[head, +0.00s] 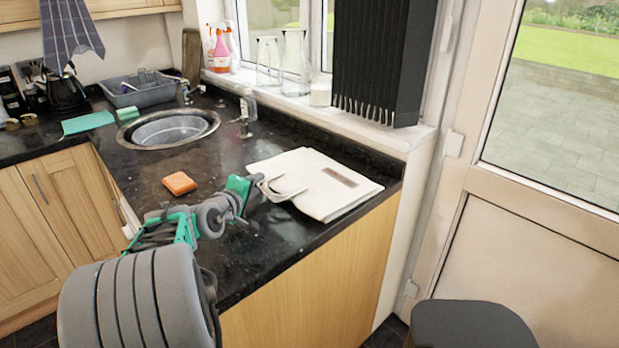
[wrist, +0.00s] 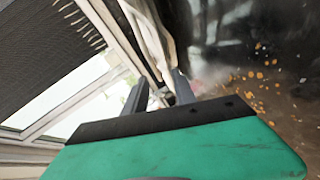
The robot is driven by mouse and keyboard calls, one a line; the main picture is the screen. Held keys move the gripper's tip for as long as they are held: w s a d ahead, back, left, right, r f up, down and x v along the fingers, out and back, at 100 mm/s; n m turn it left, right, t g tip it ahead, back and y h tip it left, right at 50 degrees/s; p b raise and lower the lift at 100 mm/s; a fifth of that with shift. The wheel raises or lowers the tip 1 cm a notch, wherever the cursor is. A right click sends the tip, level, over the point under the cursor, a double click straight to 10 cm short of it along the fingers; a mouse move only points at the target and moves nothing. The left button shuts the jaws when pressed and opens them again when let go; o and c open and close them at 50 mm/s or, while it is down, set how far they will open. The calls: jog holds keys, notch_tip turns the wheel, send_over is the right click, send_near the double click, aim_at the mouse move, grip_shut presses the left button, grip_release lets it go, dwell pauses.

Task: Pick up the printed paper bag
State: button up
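The cream paper bag (head: 320,182) lies flat on the dark granite counter, with a brown printed patch near its right side and a handle loop at its left. My gripper (head: 260,181) is at the bag's left edge, by the handle. In the wrist view, the two grey fingers of my gripper (wrist: 160,92) stand apart. A pale edge of the bag (wrist: 152,38) runs down toward the gap between them. I cannot tell whether either finger touches it.
A window sill with glass bottles (head: 296,62) runs behind the bag. A dark stool (head: 472,328) stands at lower right.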

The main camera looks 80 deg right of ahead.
jog(key=shift+d+f, duration=0.1)
jog(key=shift+d, duration=0.2)
jog(key=shift+s+d+f, duration=0.1)
jog(key=shift+s+d, duration=0.05)
jog(key=shift+d, duration=0.1)
jog(key=c, duration=0.4)
jog(key=shift+a, duration=0.2)
grip_shut()
